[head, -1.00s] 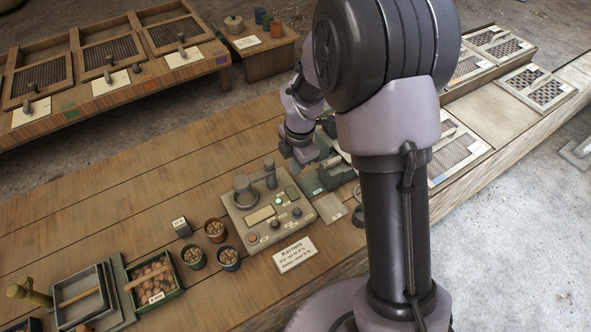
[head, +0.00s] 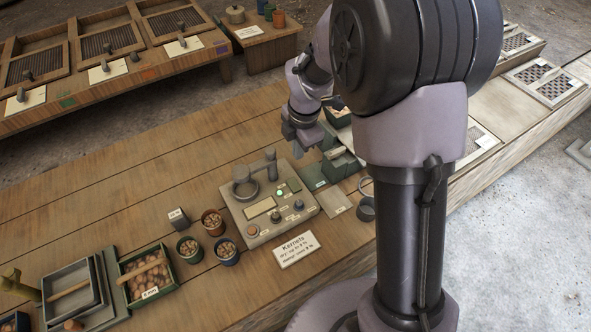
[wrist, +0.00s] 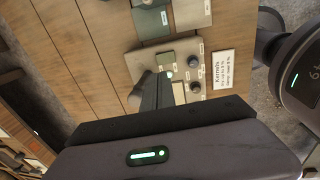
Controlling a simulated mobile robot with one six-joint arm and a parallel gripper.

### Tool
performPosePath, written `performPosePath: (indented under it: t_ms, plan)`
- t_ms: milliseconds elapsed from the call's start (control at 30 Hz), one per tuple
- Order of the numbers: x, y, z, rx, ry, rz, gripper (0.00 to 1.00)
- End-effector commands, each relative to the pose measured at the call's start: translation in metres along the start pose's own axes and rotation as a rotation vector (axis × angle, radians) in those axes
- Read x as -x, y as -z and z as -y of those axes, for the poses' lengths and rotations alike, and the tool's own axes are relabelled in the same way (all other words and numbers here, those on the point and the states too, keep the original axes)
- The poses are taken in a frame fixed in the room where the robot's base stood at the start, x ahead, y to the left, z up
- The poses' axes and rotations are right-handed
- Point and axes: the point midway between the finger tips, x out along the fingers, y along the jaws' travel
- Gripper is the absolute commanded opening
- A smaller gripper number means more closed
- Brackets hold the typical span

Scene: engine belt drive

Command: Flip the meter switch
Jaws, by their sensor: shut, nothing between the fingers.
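The meter is a grey panel (head: 241,212) on the wooden bench in the head view, with a blank pale display (head: 260,208), a lit green button (head: 280,192), a ring-shaped cup (head: 244,188) and several small knobs. A dark knob (head: 299,205) and another knob (head: 275,216) sit on its front part. I cannot tell which control is the switch. In the wrist view the panel (wrist: 142,62) is partly hidden behind my gripper (wrist: 158,80). The gripper is shut and empty. In the head view my gripper (head: 299,146) is above the bench, behind and right of the panel, apart from it.
A "Kernels" card (head: 296,249) lies in front of the panel. Small pots of kernels, such as a blue one (head: 227,252), and a green-edged box (head: 148,272) stand to its left. A dark cup (head: 366,209) is at the right, near my column. The bench behind the panel is clear.

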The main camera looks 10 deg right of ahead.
Motion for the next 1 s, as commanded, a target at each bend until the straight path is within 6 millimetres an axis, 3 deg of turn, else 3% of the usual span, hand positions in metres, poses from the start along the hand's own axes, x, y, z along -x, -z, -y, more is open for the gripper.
performPosePath:
  t_ms: [400, 600, 767, 1000]
  plan:
    - [-0.091, 0.000, 0.002, 0.000, 0.003, -0.001, 0.00]
    - [-0.125, 0.000, 0.001, 0.000, 0.001, 0.000, 0.00]
    - [-0.136, 0.000, 0.001, 0.000, 0.001, 0.000, 0.00]
    - [-0.136, 0.000, 0.000, 0.000, 0.001, 0.000, 0.00]
